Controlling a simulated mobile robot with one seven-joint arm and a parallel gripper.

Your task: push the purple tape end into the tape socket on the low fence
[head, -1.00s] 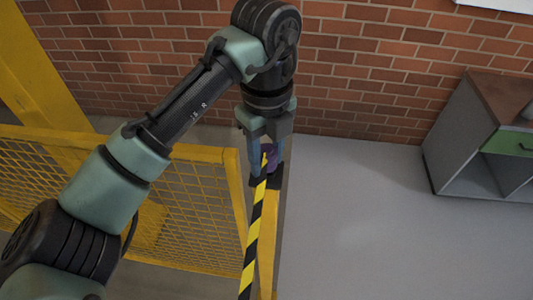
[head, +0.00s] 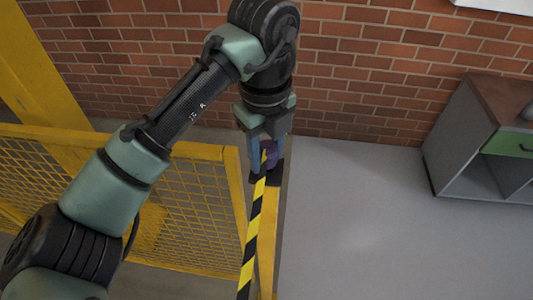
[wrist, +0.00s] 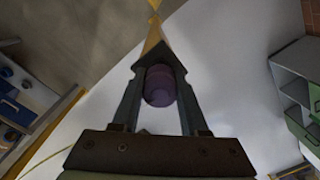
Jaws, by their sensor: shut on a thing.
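My gripper (head: 264,162) points down over the yellow fence post and is shut on the purple tape end (head: 270,154). In the wrist view the purple tape end (wrist: 160,86) is a rounded piece held between the two fingers. Yellow-and-black striped tape (head: 254,225) runs from it down toward the bottom of the head view. A black part, which looks like the tape socket (head: 278,172), sits on the low fence just beside and below the fingertips. The fingers partly hide it, and I cannot tell whether the purple end touches it.
The low fence (head: 233,185) with yellow mesh stands to the left of the tape. A brick wall (head: 370,75) is behind. A grey cabinet (head: 455,130) with a green drawer stands at the right. The grey floor (head: 370,220) between is clear.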

